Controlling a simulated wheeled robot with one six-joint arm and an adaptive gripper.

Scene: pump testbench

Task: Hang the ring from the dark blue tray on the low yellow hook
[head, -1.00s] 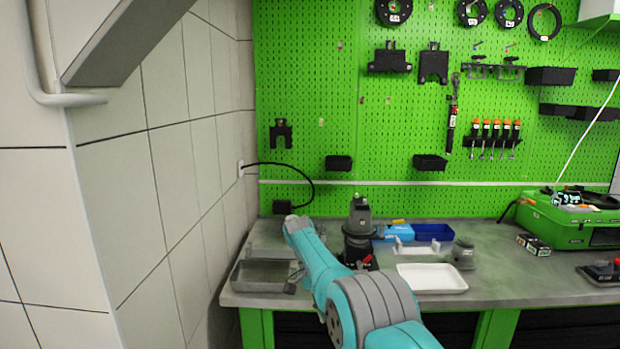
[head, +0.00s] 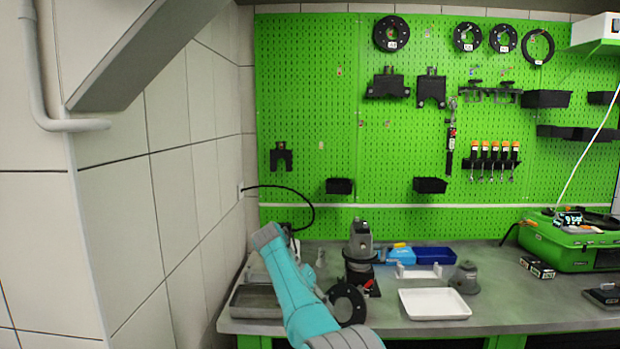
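The dark blue tray (head: 435,257) sits at the back of the bench, against the pegboard, right of a light blue container. No ring can be made out in it at this size. Small hook-like fittings show on the green pegboard, such as a low one (head: 321,145) and one further right (head: 388,123). They are too small to tell which is the low yellow hook. My teal arm reaches up from the bottom edge over the left part of the bench. My gripper cannot be made out, so what it holds is hidden.
A dark grey pump-like part (head: 360,245) stands mid-bench, with a white tray (head: 434,304) in front right. A metal tray (head: 256,301) lies at left beside the tiled wall. A green case (head: 575,243) stands at right. Black bins (head: 430,185) hang on the board.

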